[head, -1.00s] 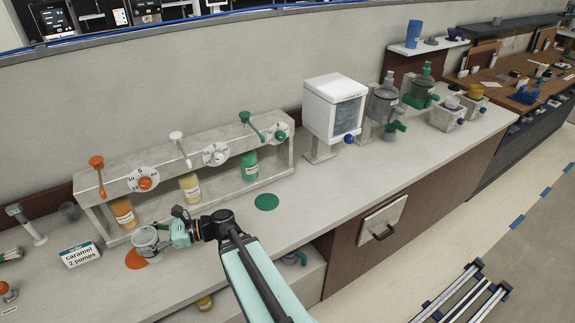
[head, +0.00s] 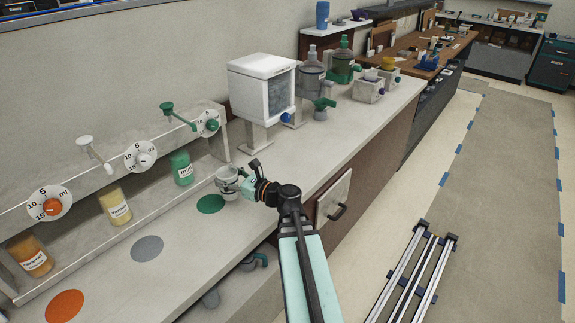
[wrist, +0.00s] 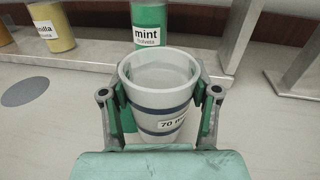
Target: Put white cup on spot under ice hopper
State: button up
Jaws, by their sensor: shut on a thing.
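My gripper (head: 240,183) is shut on the white cup (head: 226,176), near the green spot (head: 211,204) on the counter. In the wrist view the cup (wrist: 160,92) is upright between both fingers, with dark blue bands and a label partly reading "70". I cannot tell whether its base touches the counter. The ice hopper (head: 262,92) is a white box with a clear front and a blue knob, on a stand further along the counter. The surface right under it is partly hidden by the stand and the angle.
A dispenser rack with orange, vanilla and mint (head: 181,168) bottles runs along the wall. Grey (head: 147,249) and orange (head: 65,306) spots lie before it. Grey (head: 310,75) and green (head: 342,65) dispensers stand past the hopper. The counter's front strip is clear.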

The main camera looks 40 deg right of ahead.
jog(key=d+m+h+b, duration=0.1)
jog(key=d+h, duration=0.1)
jog(key=d, duration=0.2)
jog(key=s+d+m+h+b, duration=0.1)
jog(key=d+m+h+b, duration=0.1)
jog(key=d, duration=0.2)
jog(key=d+f+m+t+h+b, duration=0.1)
jog(key=d+h+b, duration=0.1)
jog(key=d, duration=0.2)
jog(key=shift+s+d+m+h, duration=0.25)
jog(key=shift+d+m+h, duration=0.05)
jog(key=shift+d+h, duration=0.1)
jog(key=s+d+r+m+g+h+b, duration=0.1)
jog(key=s+d+r+m+h+b, duration=0.15)
jog(key=d+h, duration=0.4)
jog(key=shift+m+y, duration=0.55)
jog(key=f+x, duration=0.1)
jog(key=x, duration=0.5)
jog(key=d+f+x, duration=0.1)
jog(key=x, duration=0.5)
jog(key=d+f+b+x, duration=0.1)
jog(key=x, duration=0.5)
jog(key=shift+s+d+f, duration=0.1)
jog(key=shift+s+d, duration=0.1)
jog(key=shift+s, duration=0.15)
jog(key=shift+f, duration=0.3)
jog(key=shift+f, duration=0.2)
jog(key=o, duration=0.9)
jog(key=shift+r, duration=0.1)
